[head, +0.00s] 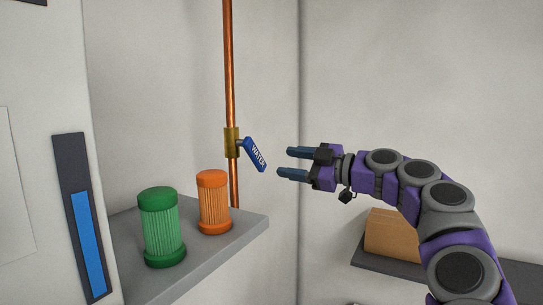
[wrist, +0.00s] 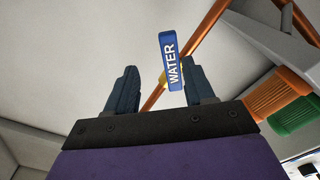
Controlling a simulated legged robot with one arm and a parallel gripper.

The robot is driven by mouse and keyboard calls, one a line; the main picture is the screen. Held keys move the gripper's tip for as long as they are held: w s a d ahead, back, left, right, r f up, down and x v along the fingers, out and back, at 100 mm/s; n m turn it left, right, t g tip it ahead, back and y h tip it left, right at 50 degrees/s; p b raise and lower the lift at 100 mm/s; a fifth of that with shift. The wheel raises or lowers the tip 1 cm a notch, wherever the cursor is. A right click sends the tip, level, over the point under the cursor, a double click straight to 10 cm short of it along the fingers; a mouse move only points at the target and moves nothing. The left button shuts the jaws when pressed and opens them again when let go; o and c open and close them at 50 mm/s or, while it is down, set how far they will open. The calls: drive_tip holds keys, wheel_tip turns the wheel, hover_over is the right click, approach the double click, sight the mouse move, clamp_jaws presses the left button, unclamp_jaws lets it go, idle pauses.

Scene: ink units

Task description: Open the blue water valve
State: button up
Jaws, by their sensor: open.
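The blue valve handle (head: 255,154), marked WATER, sits on a brass valve body (head: 231,142) on a vertical copper pipe (head: 230,70). The handle slants down and to the right from the valve body. My gripper (head: 282,163) is open and empty, a short way right of the handle, with its fingers pointing left towards it. In the wrist view the handle (wrist: 172,62) appears beyond the fingers, in line with the right finger, not clearly between them. My gripper (wrist: 160,88) shows no contact with it there.
A grey shelf (head: 245,232) below the valve holds a green ribbed canister (head: 162,230) and an orange one (head: 214,204). A cardboard box (head: 392,236) stands on a dark shelf at right. A panel with a blue bar (head: 88,240) is at left.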

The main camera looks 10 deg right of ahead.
sight(261, 162)
drive_tip(key=w+a, duration=0.1)
drive_tip(key=a, duration=0.2)
drive_tip(key=w+a, duration=0.1)
drive_tip(key=a, duration=0.2)
drive_tip(key=w+a+p, duration=0.1)
drive_tip(key=a, duration=0.2)
drive_tip(key=shift+w+d, duration=0.25)
drive_tip(key=shift+d, duration=0.35)
drive_tip(key=shift+w+d, duration=0.2)
drive_tip(key=shift+d, duration=0.4)
drive_tip(key=shift+s+a, duration=0.25)
drive_tip(key=shift+a, duration=0.1)
drive_tip(key=shift+c, duration=1.4)
drive_tip(key=shift+a, duration=0.45)
drive_tip(key=c, duration=0.3)
drive_tip(key=shift+w+d, duration=0.1)
clamp_jaws()
